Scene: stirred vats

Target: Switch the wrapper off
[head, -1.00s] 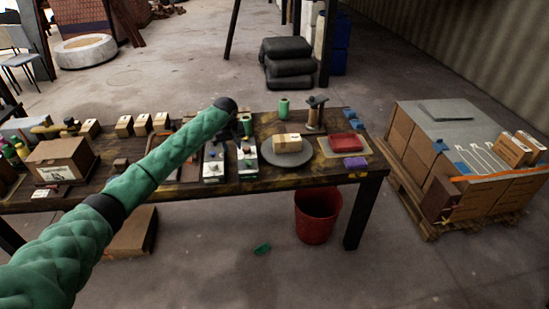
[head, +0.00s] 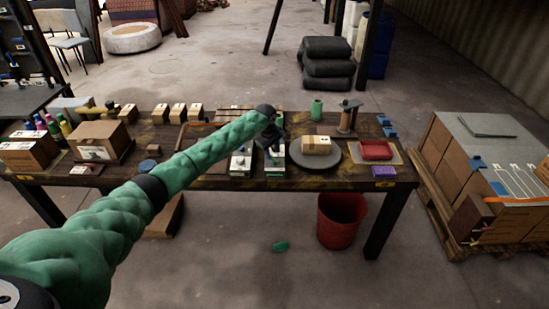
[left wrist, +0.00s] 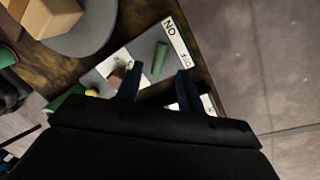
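The wrapper's round grey turntable (head: 296,155) stands on the table with a cardboard box (head: 316,144) on it; both show at the upper left of the left wrist view. Two pale switch boxes, one left (head: 239,167) and one right (head: 275,171), stand just left of the turntable. My left gripper (head: 275,143) is over the right box and hides part of it. In the left wrist view, its dark fingers (left wrist: 158,87) are apart with nothing held between them. Beyond their tips is a grey panel with a green lever (left wrist: 160,58) and a lettered white label (left wrist: 176,42). My right gripper is out of view.
A red tray (head: 376,150), a purple block (head: 384,172) and a spool (head: 347,117) are right of the turntable. A green cylinder (head: 317,109) stands behind it. Cartons (head: 100,138) and bottles (head: 55,128) fill the table's left. A red bin (head: 341,220) stands at the front.

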